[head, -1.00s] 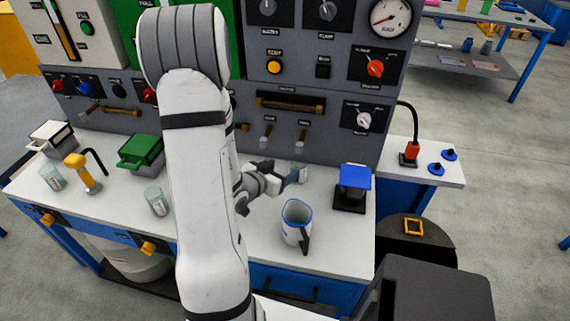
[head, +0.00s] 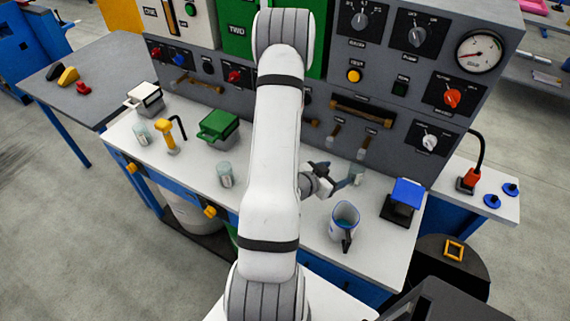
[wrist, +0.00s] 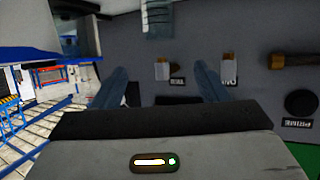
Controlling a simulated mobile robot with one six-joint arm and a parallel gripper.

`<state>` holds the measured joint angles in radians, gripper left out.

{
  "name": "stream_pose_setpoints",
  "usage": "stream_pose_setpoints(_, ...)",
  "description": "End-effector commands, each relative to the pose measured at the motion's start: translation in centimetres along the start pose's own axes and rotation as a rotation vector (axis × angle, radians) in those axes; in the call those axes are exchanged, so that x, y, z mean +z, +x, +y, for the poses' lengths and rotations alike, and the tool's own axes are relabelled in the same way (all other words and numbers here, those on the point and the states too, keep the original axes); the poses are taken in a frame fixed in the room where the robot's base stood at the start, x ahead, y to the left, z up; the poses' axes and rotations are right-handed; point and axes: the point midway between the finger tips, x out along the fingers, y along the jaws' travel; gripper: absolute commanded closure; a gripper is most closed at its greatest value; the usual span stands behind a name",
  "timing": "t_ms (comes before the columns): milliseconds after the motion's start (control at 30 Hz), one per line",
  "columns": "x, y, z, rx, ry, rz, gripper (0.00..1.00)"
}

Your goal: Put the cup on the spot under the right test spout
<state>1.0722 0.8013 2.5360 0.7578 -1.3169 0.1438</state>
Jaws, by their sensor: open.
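A small clear cup (head: 356,174) stands on the white bench close to the panel, just past my gripper (head: 338,178). A ribbed, pale glassy thing, probably this cup, shows at the top of the wrist view (wrist: 160,18). My gripper is open, its two fingers apart with nothing between them in the wrist view (wrist: 160,85). Two small spouts or levers, left (head: 333,135) and right (head: 364,146), stick out of the panel above the cup. The spot under the right one cannot be made out.
A blue-rimmed jug (head: 344,222) stands in front of my gripper. A blue-topped black stand (head: 403,202) is to its right. Another clear cup (head: 226,175), a green-lidded box (head: 217,128) and a yellow-handled tool (head: 166,136) are to the left. The grey panel (head: 430,85) rises behind.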

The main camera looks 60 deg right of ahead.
Motion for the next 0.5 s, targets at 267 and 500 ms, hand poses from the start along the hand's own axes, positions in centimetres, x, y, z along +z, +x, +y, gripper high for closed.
stream_pose_setpoints(267, -0.2, -0.6, -1.6, -0.041, 0.004, -0.024, 0.33)
stream_pose_setpoints(500, -1.2, -8.6, -13.3, -0.379, -0.042, -0.247, 0.33)
